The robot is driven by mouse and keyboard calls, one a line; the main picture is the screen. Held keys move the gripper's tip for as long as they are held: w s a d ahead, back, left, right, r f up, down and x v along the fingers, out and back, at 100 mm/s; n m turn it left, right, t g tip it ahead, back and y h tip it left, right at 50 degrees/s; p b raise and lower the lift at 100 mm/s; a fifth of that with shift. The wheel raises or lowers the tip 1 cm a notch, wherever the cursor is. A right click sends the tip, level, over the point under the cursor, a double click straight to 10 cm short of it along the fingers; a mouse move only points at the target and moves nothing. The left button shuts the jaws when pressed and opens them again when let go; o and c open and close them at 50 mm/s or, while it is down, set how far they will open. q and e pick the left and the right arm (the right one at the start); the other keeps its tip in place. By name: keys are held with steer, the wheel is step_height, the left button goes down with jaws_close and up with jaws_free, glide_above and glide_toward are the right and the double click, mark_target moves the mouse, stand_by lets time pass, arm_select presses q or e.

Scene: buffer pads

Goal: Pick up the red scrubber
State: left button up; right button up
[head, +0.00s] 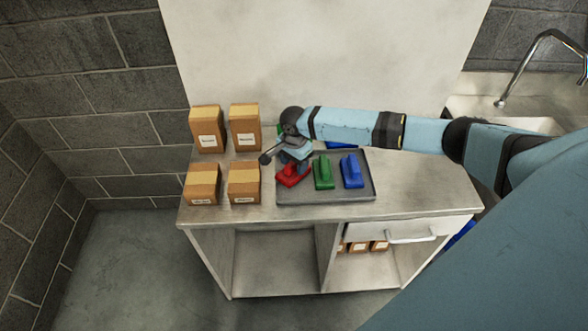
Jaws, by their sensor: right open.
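The red scrubber (290,178) lies at the left of a grey tray (330,196) on the counter. My right gripper (291,164) is over the red scrubber, pointing down, and hides part of it. The right gripper is open; whether its fingers touch the scrubber cannot be told. A green scrubber (323,172) and a blue scrubber (352,171) stand to the right of the red one in the tray. Parts of more green and blue items show behind my right arm. My left gripper is not in view.
Several cardboard boxes (201,185) stand left of the tray on the counter (420,195). A wall panel rises behind. Below are an open shelf and a drawer with a handle (411,237). A sink with a faucet (530,60) is at the far right. The counter's right end is clear.

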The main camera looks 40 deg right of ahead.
steer(key=shift+c, duration=0.4)
jaws_close()
step_height(320, 180, up, 20)
steer(key=b, duration=0.1)
stand_by(0.3)
steer(key=c, duration=0.8)
jaws_free()
steer(key=shift+c, duration=0.2)
